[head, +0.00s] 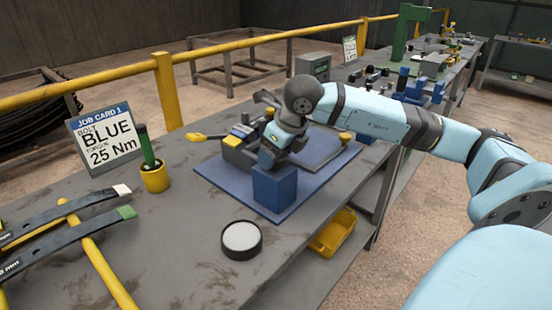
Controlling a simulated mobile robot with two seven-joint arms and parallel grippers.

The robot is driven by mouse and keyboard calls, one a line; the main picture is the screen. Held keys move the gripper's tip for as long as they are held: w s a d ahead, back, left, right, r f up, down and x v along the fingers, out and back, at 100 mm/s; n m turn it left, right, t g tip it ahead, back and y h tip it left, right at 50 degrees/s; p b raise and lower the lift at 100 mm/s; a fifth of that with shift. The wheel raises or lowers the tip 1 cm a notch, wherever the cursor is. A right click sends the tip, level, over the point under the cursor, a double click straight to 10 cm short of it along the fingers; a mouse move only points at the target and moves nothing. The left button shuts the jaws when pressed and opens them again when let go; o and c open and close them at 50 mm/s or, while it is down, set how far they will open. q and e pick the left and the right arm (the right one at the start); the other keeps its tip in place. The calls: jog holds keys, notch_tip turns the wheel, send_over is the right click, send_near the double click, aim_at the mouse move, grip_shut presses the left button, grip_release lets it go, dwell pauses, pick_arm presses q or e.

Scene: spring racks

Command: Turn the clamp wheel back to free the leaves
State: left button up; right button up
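My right arm comes in from the right and bends down over a grey clamp fixture (240,150) on a blue mat (222,178). My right gripper (268,158) is low beside the fixture, just behind a blue block (274,190). Its fingertips are hidden, so I cannot tell whether it is open or shut. I cannot make out the clamp wheel; the hand and arm cover part of the fixture. Two dark leaves, one with a white end (70,212) and one with a green end (75,238), lie across yellow bars at the left. My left gripper is not in view.
A job card (104,138) and a yellow cup (155,178) with a green-handled tool stand left of the mat. A round white-topped disc (241,239) lies in front. A yellow bin (334,233) sits below the bench edge. The bench's front middle is mostly clear.

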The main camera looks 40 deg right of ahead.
jog(key=n+y+b, duration=0.1)
jog(key=n, duration=0.2)
jog(key=shift+n, duration=0.3)
jog(key=shift+d+n+g+y, duration=0.1)
jog(key=shift+n+g+y, duration=0.55)
jog(key=shift+n, duration=1.05)
jog(key=o, duration=0.9)
jog(key=p+v, duration=0.1)
jog(key=v, duration=1.2)
jog(key=shift+s+d+r, duration=0.15)
jog(key=shift+d+r, duration=0.1)
jog(key=shift+r, duration=0.1)
